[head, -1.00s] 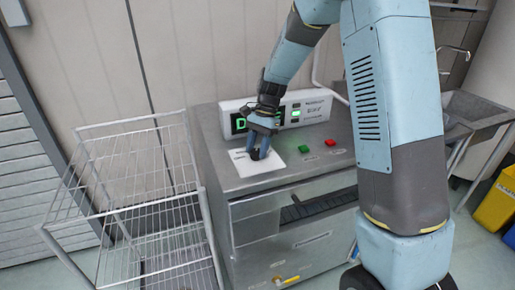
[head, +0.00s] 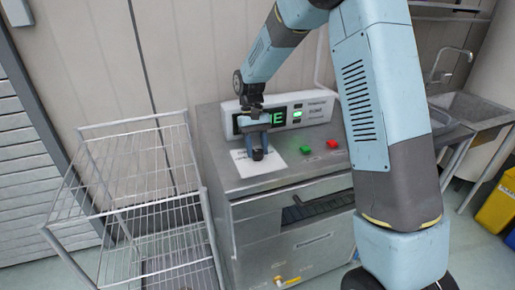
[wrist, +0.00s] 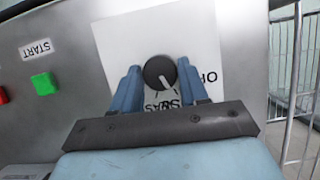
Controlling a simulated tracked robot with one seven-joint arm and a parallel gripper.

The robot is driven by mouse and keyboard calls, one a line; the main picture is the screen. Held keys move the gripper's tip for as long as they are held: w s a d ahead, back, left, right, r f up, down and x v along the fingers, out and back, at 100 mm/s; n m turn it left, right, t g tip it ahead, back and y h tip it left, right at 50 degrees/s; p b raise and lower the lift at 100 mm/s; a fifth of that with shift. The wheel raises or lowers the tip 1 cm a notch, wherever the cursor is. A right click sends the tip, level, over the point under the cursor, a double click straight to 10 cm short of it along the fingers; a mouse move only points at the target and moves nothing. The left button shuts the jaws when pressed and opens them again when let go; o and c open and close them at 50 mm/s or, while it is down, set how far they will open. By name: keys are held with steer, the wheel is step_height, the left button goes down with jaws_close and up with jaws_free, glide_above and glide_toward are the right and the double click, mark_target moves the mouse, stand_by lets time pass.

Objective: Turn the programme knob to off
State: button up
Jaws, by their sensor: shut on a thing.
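The programme knob (wrist: 156,68) is a round black dial with a white pointer line, on a white label plate (wrist: 120,40) on the machine's top. In the wrist view the pointer slants down and right; partly hidden lettering starting "OF" is at the right and other lettering is below. My gripper (wrist: 160,82) has its blue fingers on either side of the knob and is shut on it. In the head view my gripper (head: 257,153) reaches down to the plate (head: 271,165) and mostly hides the knob.
A green START button (head: 306,150) and a red button (head: 332,144) sit right of the plate. A display panel (head: 318,109) with green letters stands behind, partly hidden by my arm. A wire rack trolley (head: 130,126) stands left; a sink (head: 472,108) is at right.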

steer(key=n+h, duration=0.1)
steer(key=n, duration=0.1)
steer(key=n+t, duration=0.1)
steer(key=n, duration=0.2)
steer(key=shift+s+a+n+h, duration=0.1)
steer(key=shift+a+n+h, duration=0.05)
steer(key=shift+n+h, duration=0.2)
steer(key=shift+n+t+h, duration=0.55)
steer(key=shift+n+t, duration=0.05)
steer(key=shift+n, duration=1.15)
steer(key=o, duration=1)
steer(key=v, duration=1.3)
steer(key=shift+a+r, duration=0.1)
steer(key=shift+r, duration=0.2)
